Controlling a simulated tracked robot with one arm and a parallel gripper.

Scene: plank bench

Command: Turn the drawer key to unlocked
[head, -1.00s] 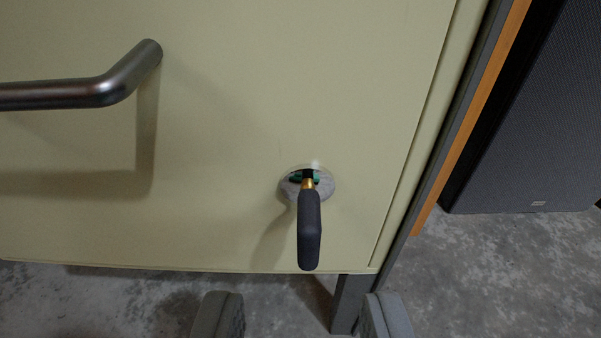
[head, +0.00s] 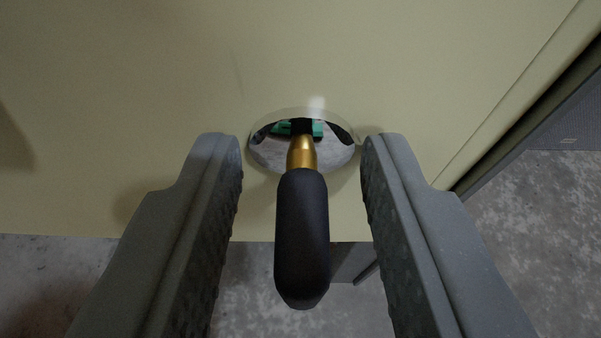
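The drawer key (head: 302,235) has a dark, rounded grip and a brass neck. It sticks out of a round, shiny lock plate (head: 325,158) on the pale yellow drawer front (head: 330,60). A green mark shows on the plate behind the key. The key's grip points down in the picture. My gripper (head: 303,150) is open, with one finger on each side of the key and a gap on both sides. The fingertips are near the left and right edges of the lock plate. Neither finger touches the key's grip.
The drawer front's lower edge runs across below the lock, with a grey concrete floor (head: 500,230) beyond. A grey bench leg (head: 350,262) shows partly behind the right finger. A dark speaker-like box (head: 570,120) stands at the right edge.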

